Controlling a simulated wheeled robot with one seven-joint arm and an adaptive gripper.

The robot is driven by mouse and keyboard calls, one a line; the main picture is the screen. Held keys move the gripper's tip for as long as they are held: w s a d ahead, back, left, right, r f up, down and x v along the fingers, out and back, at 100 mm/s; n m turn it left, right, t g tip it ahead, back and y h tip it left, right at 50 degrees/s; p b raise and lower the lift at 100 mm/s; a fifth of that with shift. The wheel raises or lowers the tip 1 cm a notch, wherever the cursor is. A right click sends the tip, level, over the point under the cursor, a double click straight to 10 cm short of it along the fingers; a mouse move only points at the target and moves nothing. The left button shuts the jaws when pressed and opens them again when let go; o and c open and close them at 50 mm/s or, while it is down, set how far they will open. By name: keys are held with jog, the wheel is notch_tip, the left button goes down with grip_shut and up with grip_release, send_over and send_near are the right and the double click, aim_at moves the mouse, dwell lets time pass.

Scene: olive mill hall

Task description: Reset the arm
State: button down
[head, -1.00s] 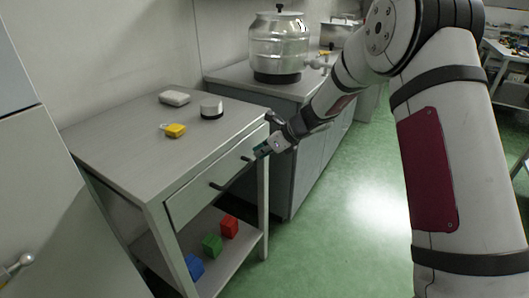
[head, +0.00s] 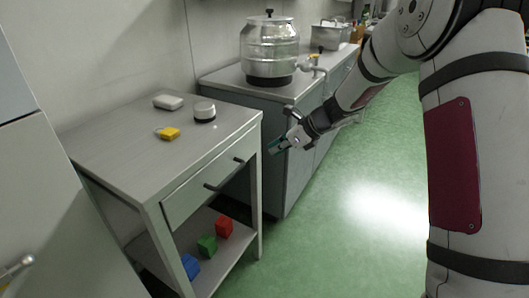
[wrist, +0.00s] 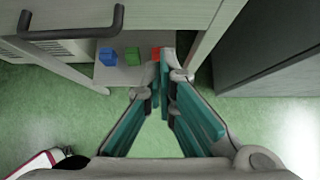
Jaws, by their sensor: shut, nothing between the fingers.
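My gripper (head: 274,148) is shut and empty, held in the air just right of the small grey table's drawer front. In the wrist view its teal-padded fingers (wrist: 166,84) converge to a point. One handle (wrist: 72,32) shows close in the wrist view, apart from the fingers. My arm reaches in from the right side of the head view.
On the table (head: 120,165) are a yellow tagged block (head: 169,133), a white round device (head: 204,112) and a pale box (head: 168,102). Blue (head: 190,267), green (head: 207,246) and red (head: 224,227) blocks sit on its lower shelf. A steel vessel (head: 270,48) stands on the counter. Green floor right is clear.

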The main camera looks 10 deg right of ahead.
jog(key=s+r+n+g+h, duration=0.1)
jog(key=s+r+n, duration=0.6)
jog(key=s, duration=0.4)
jog(key=s+r+n+g, duration=0.2)
jog(key=s+r+n, duration=0.3)
jog(key=s+r, duration=0.45)
jog(key=s+d+f+n+h, duration=0.1)
jog(key=s+d+n+h, duration=0.2)
jog(key=s, duration=0.6)
jog(key=s+d+n+g+h, duration=0.1)
jog(key=s+d+n, duration=0.2)
jog(key=s+n, duration=0.5)
jog(key=s+d+f+n+h, duration=0.1)
jog(key=s+d+n+h, duration=0.1)
jog(key=s, duration=0.9)
notch_tip(320, 180, up, 17)
jog(key=t+p, duration=0.3)
jog(key=p, duration=1.3)
jog(key=shift+s+d, duration=0.3)
jog(key=shift+d, duration=0.05)
